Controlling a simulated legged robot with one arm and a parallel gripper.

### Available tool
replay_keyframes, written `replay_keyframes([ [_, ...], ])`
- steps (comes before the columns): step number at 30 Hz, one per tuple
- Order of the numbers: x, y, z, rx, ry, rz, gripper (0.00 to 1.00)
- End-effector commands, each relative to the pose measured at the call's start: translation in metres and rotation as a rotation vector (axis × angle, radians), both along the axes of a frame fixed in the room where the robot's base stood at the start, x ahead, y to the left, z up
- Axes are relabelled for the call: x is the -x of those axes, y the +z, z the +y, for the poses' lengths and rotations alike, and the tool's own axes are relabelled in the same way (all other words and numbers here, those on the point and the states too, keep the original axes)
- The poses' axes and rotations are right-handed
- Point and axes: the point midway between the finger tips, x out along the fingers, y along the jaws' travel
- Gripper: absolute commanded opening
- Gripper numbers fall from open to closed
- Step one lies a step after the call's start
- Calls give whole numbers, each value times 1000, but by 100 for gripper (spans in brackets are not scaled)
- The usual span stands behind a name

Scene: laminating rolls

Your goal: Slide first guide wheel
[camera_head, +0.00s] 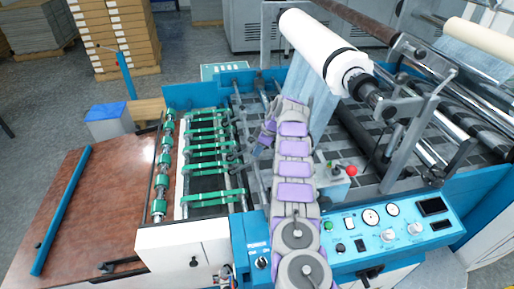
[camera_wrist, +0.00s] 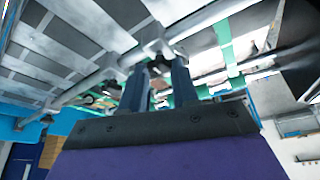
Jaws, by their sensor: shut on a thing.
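In the wrist view my gripper (camera_wrist: 160,66) has its two dark blue fingers closed around a small grey fitting (camera_wrist: 149,36) on a metal bar (camera_wrist: 88,82). The fitting looks like the first guide wheel with its holder, but its wheel is not clear. In the head view my grey and purple arm reaches over the machine and bends down left. My gripper (camera_head: 256,148) is small there, beside the bar at the right end of the green belts (camera_head: 208,152). The fitting is mostly hidden there by the arm.
Green rollers (camera_head: 162,178) and a brown table (camera_head: 95,200) lie left. A large white roll (camera_head: 318,45) stands above and behind the arm. A control panel (camera_head: 385,225) with a red button (camera_head: 351,171) behind it is at right. Other bars and belts crowd the gripper.

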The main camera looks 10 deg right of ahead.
Motion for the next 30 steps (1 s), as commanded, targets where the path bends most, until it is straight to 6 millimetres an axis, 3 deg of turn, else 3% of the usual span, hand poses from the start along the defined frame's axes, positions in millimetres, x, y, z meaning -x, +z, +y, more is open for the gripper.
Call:
replay_keyframes([
  [1, -1, -1, -6, 4, -7, 1, 0],
  [17, -3, -12, 9, -5, 10, 17, 0],
  [18, -2, -13, 10, -4, 11, 18, 32],
  [26, -2, -8, 10, -7, 12, 12, 57],
  [30, -3, -7, 11, -7, 13, 10, 58],
])
